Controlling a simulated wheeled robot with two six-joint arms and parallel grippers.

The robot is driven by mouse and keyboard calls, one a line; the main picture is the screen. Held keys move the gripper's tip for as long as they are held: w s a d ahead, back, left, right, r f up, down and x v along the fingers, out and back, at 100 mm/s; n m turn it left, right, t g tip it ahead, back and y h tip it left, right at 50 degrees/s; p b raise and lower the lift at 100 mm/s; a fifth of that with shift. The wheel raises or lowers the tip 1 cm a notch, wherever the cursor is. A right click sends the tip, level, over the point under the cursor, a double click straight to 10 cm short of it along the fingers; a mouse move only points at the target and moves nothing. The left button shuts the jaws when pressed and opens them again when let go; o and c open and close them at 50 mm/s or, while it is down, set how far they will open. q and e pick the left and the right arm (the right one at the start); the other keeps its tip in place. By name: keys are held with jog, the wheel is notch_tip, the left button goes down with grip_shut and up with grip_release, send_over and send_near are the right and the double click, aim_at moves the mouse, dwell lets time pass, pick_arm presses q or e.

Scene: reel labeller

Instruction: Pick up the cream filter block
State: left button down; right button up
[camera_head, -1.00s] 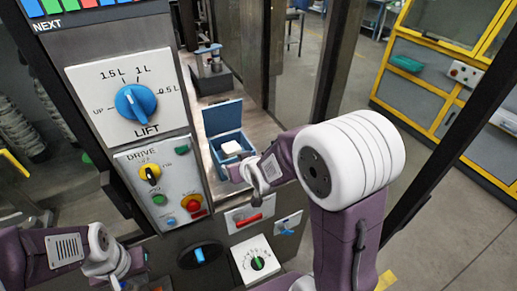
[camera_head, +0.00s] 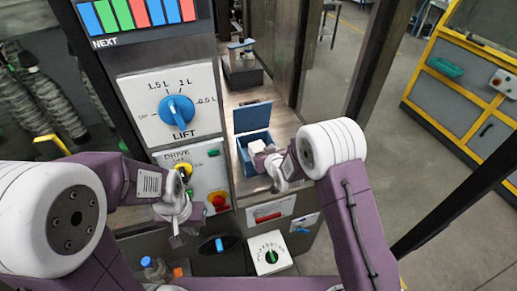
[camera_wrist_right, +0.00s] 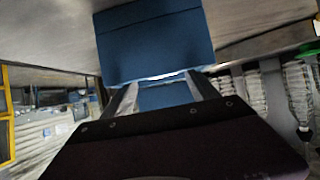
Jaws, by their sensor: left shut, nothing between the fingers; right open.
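The cream filter block (camera_head: 256,146) shows as a small pale block inside the open blue box (camera_head: 242,158), whose lid (camera_head: 253,117) stands up behind it. My right gripper (camera_head: 273,172) is open at the box's right front side, close to the block and partly covering the box. In the right wrist view the two spread fingers (camera_wrist_right: 164,97) frame blue surfaces of the box, with the blue lid (camera_wrist_right: 155,45) above; I cannot make out the block there. My left gripper (camera_head: 176,236) is shut and empty, in front of the drive panel.
The lift dial (camera_head: 177,109) and drive panel (camera_head: 207,178) stand left of the box. A dark post (camera_head: 375,60) rises at right. A small device (camera_head: 242,65) sits behind the box. A white green-knobbed dial (camera_head: 270,254) is below the counter.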

aim_at(259, 148)
jog(key=shift+w+a+f, duration=0.15)
jog(key=shift+w+f, duration=0.05)
jog(key=shift+w, duration=0.2)
jog(key=shift+w+a+p, duration=0.1)
jog(key=shift+a+p, duration=0.05)
jog(key=shift+p, duration=0.15)
jog(key=shift+p+x, duration=0.9)
jog(key=shift+x, duration=1.4)
jog(key=shift+w+f, duration=0.15)
jog(key=shift+s, duration=0.2)
jog(key=c, duration=1.2)
